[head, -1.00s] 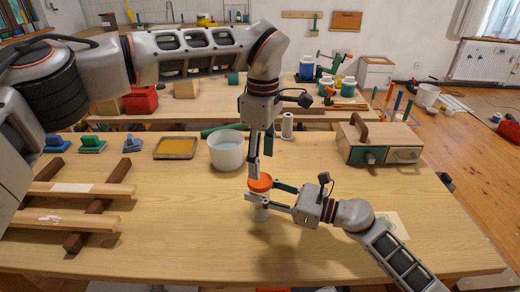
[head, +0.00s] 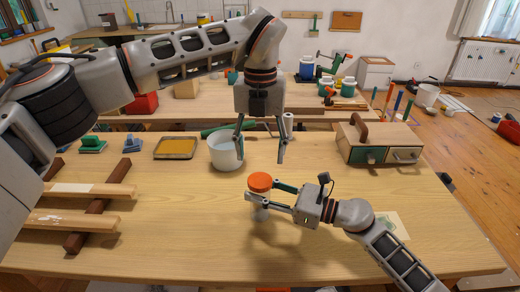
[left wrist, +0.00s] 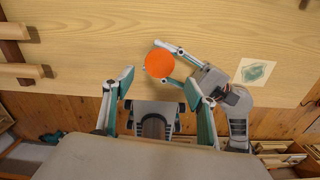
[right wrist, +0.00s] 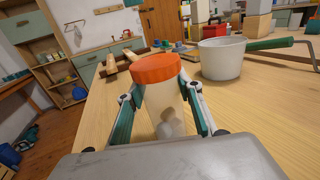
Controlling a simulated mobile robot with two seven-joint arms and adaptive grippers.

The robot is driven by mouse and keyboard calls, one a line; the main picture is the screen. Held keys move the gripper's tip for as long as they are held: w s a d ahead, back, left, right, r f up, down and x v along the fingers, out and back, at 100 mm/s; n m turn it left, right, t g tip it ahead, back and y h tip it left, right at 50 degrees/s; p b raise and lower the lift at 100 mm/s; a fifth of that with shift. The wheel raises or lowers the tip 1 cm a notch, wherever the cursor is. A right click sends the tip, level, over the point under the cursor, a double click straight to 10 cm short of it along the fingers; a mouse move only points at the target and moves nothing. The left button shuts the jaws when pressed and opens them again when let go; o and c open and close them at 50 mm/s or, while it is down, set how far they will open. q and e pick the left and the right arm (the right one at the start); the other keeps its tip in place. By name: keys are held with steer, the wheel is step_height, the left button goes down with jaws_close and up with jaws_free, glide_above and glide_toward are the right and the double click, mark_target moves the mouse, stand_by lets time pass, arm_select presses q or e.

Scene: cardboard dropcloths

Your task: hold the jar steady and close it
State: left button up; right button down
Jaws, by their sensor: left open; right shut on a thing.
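The jar (right wrist: 160,108) is clear with pale contents and stands upright on the table, with the orange lid (right wrist: 157,68) on its top. In the head view the orange lid (head: 260,182) shows above the right gripper. I cannot tell how tightly the lid sits. My right gripper (head: 257,202) is shut on the jar from the side, below the lid. My left gripper (head: 260,150) is open and empty, raised above and behind the jar, pointing down. In the left wrist view the orange lid (left wrist: 159,63) lies beyond the open fingers.
A white pot (head: 226,152) stands behind the jar, close to my left gripper. A wooden drawer box (head: 379,142) is at the back right. Wooden rails (head: 80,205) lie at left. A yellow tray (head: 176,147) sits behind. The table's front middle is clear.

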mark_target(260, 180)
arm_select(q)
steer(key=shift+r+n, duration=0.1)
steer(key=shift+n, duration=0.7)
steer(key=shift+f, duration=4.05)
steer(key=c, duration=1.2)
steer(key=o, duration=1.3)
steer(key=shift+r, duration=0.1)
